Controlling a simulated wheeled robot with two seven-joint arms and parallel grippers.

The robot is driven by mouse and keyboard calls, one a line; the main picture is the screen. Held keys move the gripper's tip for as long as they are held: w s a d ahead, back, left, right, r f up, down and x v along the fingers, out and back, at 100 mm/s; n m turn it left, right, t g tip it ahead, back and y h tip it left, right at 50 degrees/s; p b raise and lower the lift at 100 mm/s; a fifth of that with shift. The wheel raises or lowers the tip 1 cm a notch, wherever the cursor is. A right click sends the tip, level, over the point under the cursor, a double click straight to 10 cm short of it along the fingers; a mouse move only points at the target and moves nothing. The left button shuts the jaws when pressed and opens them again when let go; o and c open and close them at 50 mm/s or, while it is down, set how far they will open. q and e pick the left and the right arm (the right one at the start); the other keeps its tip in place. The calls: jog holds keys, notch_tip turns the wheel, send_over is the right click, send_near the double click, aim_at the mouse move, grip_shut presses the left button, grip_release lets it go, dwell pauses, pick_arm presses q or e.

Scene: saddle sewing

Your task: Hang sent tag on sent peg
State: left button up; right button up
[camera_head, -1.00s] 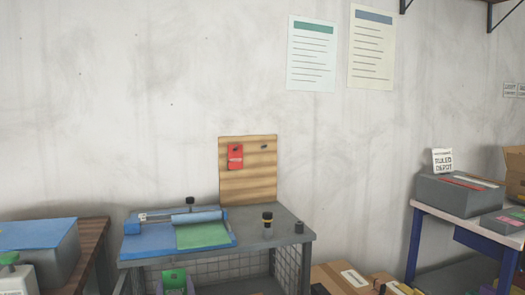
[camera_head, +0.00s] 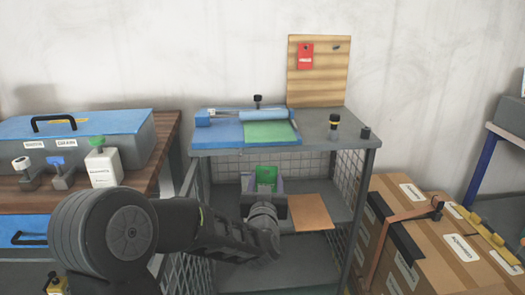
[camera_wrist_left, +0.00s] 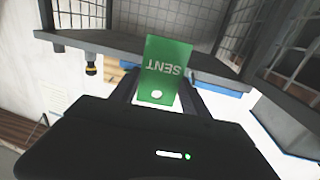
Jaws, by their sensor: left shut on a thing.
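The green SENT tag (camera_head: 265,175) is in my left gripper (camera_head: 265,190), in front of the grey cart's top and below its edge. In the left wrist view the tag (camera_wrist_left: 163,65) reads upside down, its hole (camera_wrist_left: 156,94) close to the fingers. The left gripper is shut on it. The wooden peg board (camera_head: 320,85) stands at the back of the cart. A bare dark peg (camera_head: 336,48) is at its upper right; a red tag (camera_head: 305,56) hangs at its left. The right gripper is not in view.
The cart top holds a blue board with a green sheet (camera_head: 270,132), a roller (camera_head: 245,115) and a black-and-yellow tool (camera_head: 334,125). A brown sheet (camera_head: 304,212) lies on the lower shelf. Cardboard boxes (camera_head: 445,245) stand right; a workbench (camera_head: 150,150) stands left.

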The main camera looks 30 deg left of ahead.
pick_arm(q)
jog(key=d+f+m+h, duration=0.1)
jog(key=d+m+h, duration=0.2)
jog(key=d, duration=0.8)
jog(key=d+f+m+t+h, duration=0.1)
jog(key=d+h, duration=0.5)
jog(key=d, duration=0.6)
jog(key=d+f+m+h, duration=0.2)
jog(key=d+m+h, duration=0.3)
jog(key=d, duration=0.6)
jog(key=shift+s+d+f+t, duration=0.2)
jog(key=shift+d+f+t, duration=0.05)
jog(key=shift+f+t, duration=0.15)
jog(key=shift+r, duration=0.1)
